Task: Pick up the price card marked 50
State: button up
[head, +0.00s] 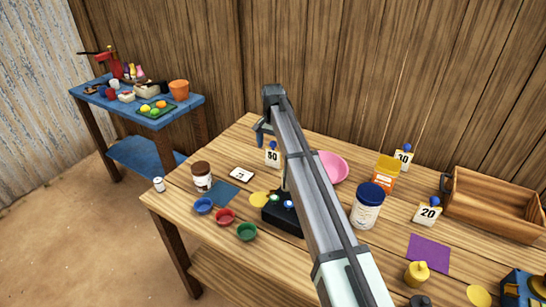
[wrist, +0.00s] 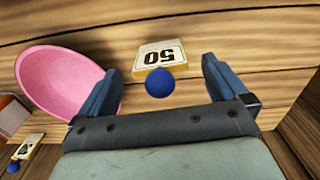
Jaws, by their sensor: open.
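The price card marked 50 (head: 272,156) stands on the wooden table, left of my arm in the head view. It is white and yellow with a blue ball on top. In the wrist view the card (wrist: 160,54) appears upside down, with its blue ball (wrist: 160,82) nearest my gripper. My gripper (wrist: 165,75) is open, and the card and ball show between its two fingers with gaps on both sides. In the head view my gripper (head: 264,130) is above the card, partly hidden by my arm.
A pink bowl (wrist: 55,80) lies close beside one finger; it also shows in the head view (head: 333,165). Small colored bowls (head: 225,216) are at the front left.

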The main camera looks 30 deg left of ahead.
aim_at(273, 167)
notch_tip(273, 167, down, 4)
jog(key=shift+r, duration=0.2)
jog(key=c, duration=1.1)
